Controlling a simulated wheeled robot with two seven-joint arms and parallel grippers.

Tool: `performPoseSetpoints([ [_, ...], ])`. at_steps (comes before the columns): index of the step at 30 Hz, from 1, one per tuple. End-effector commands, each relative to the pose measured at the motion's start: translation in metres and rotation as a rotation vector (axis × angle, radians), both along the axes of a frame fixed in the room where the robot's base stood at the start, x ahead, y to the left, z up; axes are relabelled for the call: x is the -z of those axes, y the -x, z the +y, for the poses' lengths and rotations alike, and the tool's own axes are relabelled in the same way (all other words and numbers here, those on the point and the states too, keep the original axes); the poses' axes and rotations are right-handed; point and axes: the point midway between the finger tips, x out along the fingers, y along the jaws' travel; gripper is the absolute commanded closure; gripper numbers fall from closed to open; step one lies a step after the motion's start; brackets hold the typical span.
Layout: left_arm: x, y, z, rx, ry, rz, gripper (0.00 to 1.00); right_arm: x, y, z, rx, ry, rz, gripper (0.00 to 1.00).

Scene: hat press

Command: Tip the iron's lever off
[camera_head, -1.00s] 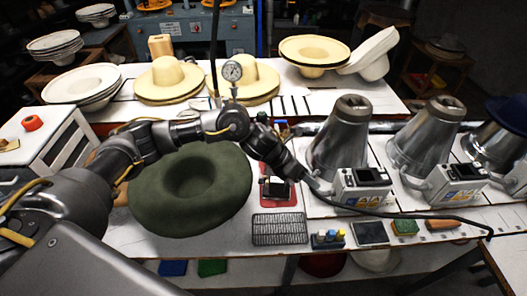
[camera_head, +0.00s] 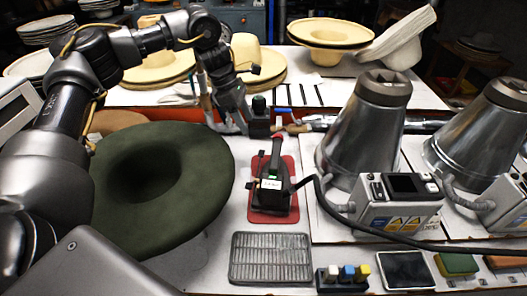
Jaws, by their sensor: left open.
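The iron (camera_head: 273,180) is dark with a pale label on its front. It stands on a red mat (camera_head: 284,216) right of the green hat, with its dark handle pointing away from me. Its lever is too small to make out for sure. My left gripper (camera_head: 243,128) is open and points down behind the iron and a little to its left, apart from it. Its fingertips are dark and hard to separate from the tools behind. My right gripper is not in view.
A large green felt hat (camera_head: 165,190) lies left of the iron. A metal grille (camera_head: 271,258) lies in front. A metal cone (camera_head: 364,130) with a control box (camera_head: 397,203) stands to the right. A black cable (camera_head: 335,220) curves from near the iron across the front.

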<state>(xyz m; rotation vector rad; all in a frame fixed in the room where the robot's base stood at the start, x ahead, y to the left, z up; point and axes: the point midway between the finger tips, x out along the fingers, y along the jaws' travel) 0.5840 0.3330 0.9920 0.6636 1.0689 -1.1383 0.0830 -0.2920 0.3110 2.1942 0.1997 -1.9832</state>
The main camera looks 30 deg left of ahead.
Motion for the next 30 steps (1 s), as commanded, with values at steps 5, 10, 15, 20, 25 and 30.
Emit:
performPoseSetpoints([
  [5, 0.0, 0.002, 0.005, -0.001, 0.0, 0.003, 0.47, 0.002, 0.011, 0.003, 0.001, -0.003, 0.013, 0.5],
  [10, 0.012, 0.002, 0.0, 0.0, -0.002, 0.004, 0.47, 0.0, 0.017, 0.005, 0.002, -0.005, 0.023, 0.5],
  [15, 0.04, 0.0, -0.013, 0.001, -0.001, 0.005, 0.47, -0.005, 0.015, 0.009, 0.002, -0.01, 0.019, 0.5],
  [20, 0.067, -0.002, -0.025, 0.001, -0.001, 0.004, 0.47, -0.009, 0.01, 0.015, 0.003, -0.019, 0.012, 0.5],
  [25, 0.088, -0.003, -0.035, 0.001, -0.001, 0.003, 0.47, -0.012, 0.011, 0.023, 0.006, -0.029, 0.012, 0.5],
  [30, 0.098, -0.004, -0.039, 0.002, 0.0, 0.002, 0.47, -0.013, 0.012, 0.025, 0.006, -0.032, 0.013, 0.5],
])
